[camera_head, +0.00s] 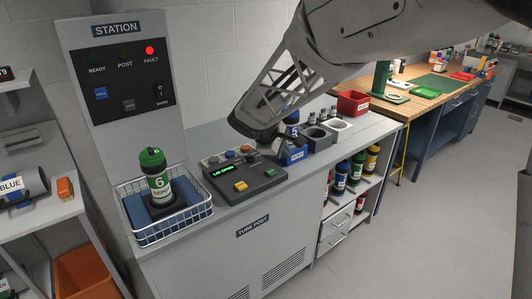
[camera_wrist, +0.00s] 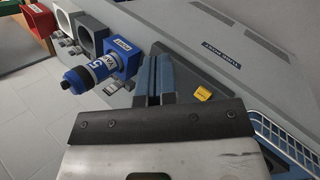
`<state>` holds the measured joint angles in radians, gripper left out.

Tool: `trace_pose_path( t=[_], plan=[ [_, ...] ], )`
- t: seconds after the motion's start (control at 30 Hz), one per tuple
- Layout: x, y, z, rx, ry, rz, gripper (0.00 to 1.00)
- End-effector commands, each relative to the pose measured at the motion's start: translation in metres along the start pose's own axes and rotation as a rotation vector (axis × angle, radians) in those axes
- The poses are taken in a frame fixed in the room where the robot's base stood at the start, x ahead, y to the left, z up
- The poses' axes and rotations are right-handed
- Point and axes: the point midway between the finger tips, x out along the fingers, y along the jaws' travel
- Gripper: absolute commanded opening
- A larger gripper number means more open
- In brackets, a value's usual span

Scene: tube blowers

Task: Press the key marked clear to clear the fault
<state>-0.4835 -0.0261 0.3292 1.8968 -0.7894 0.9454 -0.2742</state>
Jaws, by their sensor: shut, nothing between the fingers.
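The console (camera_head: 245,177) on the bench has a green-lit display (camera_head: 222,171), which seems to read "LID OPEN". A yellow key (camera_head: 240,186) sits at its front; it also shows in the wrist view (camera_wrist: 203,94). A second, smaller key (camera_head: 270,173) lies right of it. Round buttons (camera_head: 230,155) line its back. I cannot read which key is marked clear. My gripper (camera_head: 280,148) is over the console's right part, its fingers partly hidden. In the wrist view its fingers (camera_wrist: 155,98) are shut and empty, beside the yellow key; contact cannot be told.
The station panel (camera_head: 120,82) shows its red FAULT lamp (camera_head: 150,50) lit. A green-capped tube (camera_head: 157,180) stands in the wire basket (camera_head: 148,236) left of the console. A blue tube (camera_wrist: 90,68) sits at the blue port (camera_wrist: 122,58), close to my gripper.

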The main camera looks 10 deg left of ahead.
Motion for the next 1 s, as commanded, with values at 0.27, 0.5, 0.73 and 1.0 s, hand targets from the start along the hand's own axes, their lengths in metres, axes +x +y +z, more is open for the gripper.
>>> trace_pose_path(
  t=[0.27, 0.5, 0.73, 1.0],
  plan=[
    [0.009, 0.000, -0.082, -0.178, -0.006, 0.085, 0.00],
    [0.014, -0.006, -0.143, -0.310, -0.011, 0.155, 0.00],
    [0.017, -0.011, -0.175, -0.378, -0.014, 0.192, 0.00],
    [0.017, -0.012, -0.181, -0.392, -0.014, 0.201, 0.00]
  ],
)
